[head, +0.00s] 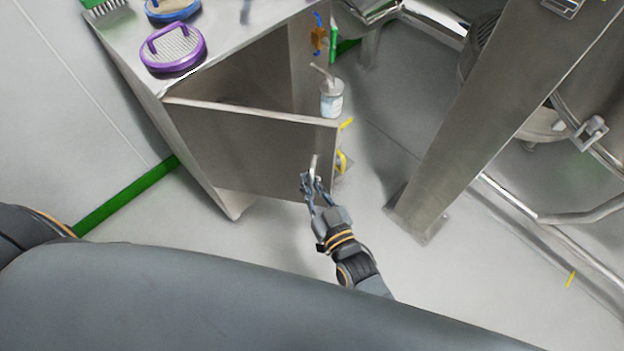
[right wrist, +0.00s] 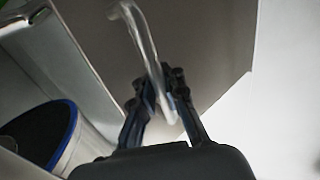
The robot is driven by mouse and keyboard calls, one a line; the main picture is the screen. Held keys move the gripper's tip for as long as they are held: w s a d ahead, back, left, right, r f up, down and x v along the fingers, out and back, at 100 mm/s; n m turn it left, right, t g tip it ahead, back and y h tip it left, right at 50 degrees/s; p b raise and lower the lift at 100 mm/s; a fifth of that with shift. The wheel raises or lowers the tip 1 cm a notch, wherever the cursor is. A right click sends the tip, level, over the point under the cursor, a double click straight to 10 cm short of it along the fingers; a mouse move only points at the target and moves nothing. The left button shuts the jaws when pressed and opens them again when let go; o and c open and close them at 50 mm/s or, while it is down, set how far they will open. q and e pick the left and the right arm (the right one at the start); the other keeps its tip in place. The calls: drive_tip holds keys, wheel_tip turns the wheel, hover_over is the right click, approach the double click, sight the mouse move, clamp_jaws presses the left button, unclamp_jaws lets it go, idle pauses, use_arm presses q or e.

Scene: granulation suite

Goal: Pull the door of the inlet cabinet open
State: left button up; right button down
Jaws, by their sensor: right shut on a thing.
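The inlet cabinet (head: 214,60) is a grey metal box at the upper left of the head view. Its door (head: 245,150) stands open at an angle, hinged on the left, with part of the inside showing behind it. My right gripper (head: 311,181) is at the door's free edge and shut on the upright metal handle (head: 316,166). In the right wrist view the handle (right wrist: 149,50) passes between the two fingers (right wrist: 160,92), with the door panel (right wrist: 205,50) behind it. My left gripper is not in view.
A purple sieve (head: 173,48), a blue-rimmed one (head: 172,9) and a green brush (head: 101,4) lie on the cabinet top. A white bottle with a pump (head: 331,98) shows just beyond the door's edge. A steel post (head: 480,110) stands to the right, with clear floor between.

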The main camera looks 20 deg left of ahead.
drive_tip(key=shift+w+d+f, duration=0.1)
drive_tip(key=shift+w+d, duration=0.05)
drive_tip(key=shift+d, duration=0.15)
drive_tip(key=c, duration=1.4)
unclamp_jaws()
drive_tip(key=shift+d, duration=0.15)
drive_tip(key=v, duration=1.2)
